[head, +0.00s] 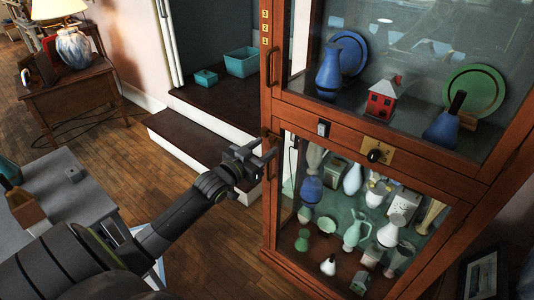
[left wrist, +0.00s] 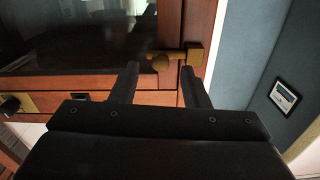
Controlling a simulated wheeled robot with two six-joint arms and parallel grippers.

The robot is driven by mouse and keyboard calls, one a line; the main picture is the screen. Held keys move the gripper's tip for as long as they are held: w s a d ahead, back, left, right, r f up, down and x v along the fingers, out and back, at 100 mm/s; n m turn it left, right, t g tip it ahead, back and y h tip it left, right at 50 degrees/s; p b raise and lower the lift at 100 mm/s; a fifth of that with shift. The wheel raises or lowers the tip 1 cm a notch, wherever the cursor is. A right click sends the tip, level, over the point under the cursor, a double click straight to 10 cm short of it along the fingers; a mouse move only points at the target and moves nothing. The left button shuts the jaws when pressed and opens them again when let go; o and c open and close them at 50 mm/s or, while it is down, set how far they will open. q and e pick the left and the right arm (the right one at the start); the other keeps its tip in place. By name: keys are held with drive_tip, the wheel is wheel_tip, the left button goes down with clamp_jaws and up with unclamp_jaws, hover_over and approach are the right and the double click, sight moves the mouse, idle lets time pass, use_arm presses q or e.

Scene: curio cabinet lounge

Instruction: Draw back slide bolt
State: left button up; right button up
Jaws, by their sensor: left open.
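The slide bolt (left wrist: 165,60) is a brass bar with a round knob at its left end, set on the wooden cabinet frame in the left wrist view. Its right end meets an upright brass piece (left wrist: 198,54) at the frame's edge. My left gripper (left wrist: 158,78) is open, one finger on each side below the bolt, with nothing between the fingers. I cannot tell whether a finger touches the brass. In the head view my left gripper (head: 268,152) is at the left edge of the cabinet (head: 271,195), between the upper and lower doors. My right gripper is not in view.
The upper glass door holds plates, blue vases and a red house (head: 381,98). Several vases stand behind the lower glass. A black knob (head: 375,155) on a brass plate sits between the doors. A grey table (head: 62,190) is at left; dark steps (head: 195,133) lie behind my arm.

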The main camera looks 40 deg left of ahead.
use_arm(q)
drive_tip(key=shift+w+b, duration=0.6)
drive_tip(key=shift+w, duration=0.45)
drive_tip(key=shift+c, duration=0.3)
clamp_jaws()
